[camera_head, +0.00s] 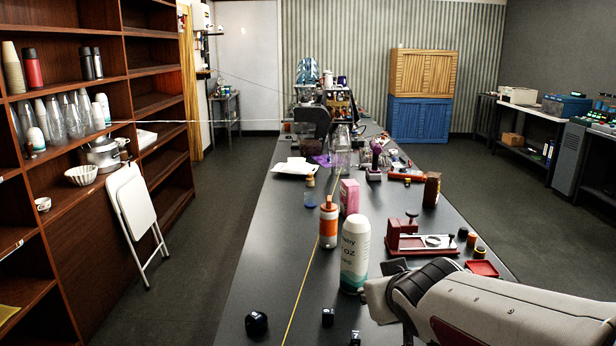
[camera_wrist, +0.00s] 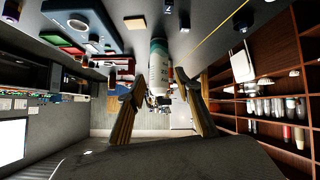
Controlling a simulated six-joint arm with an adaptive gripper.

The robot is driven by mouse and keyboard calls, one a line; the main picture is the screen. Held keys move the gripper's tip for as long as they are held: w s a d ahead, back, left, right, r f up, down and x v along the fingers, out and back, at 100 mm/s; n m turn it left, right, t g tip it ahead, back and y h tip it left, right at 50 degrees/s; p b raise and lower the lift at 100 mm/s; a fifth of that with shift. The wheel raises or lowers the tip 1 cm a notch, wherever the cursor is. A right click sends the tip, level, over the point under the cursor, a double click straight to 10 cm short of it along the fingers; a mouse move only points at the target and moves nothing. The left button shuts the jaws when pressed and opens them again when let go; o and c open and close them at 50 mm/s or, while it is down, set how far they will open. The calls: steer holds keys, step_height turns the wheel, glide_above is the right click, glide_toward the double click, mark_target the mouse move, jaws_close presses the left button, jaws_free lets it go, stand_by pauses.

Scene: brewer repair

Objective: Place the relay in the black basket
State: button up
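Small black blocks lie on the near part of the dark table: one at the left (camera_head: 257,323), one in the middle (camera_head: 328,317) and one at the bottom edge (camera_head: 355,338). I cannot tell which, if any, is the relay. I cannot clearly make out the black basket in either view. My gripper (camera_wrist: 161,88) shows two fingers spread apart in the wrist view, with nothing held between them. In the head view my arm reaches in from the lower right, and the gripper is partly out of sight there.
A white bottle with a teal label (camera_head: 354,255) stands close to my gripper; it also shows in the wrist view (camera_wrist: 158,62). An orange-white bottle (camera_head: 328,222), a pink box (camera_head: 349,197) and a red metal fixture (camera_head: 420,238) stand nearby.

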steer(key=s+d+f+m+g, duration=0.1)
steer(key=s+d+f+g, duration=0.1)
steer(key=s, duration=1.2)
steer(key=s+d+f+m+g, duration=0.1)
steer(key=s+f+g, duration=0.2)
steer(key=s, duration=1.1)
steer(key=shift+s+d+m, duration=0.3)
steer(key=shift+s+d, duration=0.05)
steer(key=shift+d, duration=0.05)
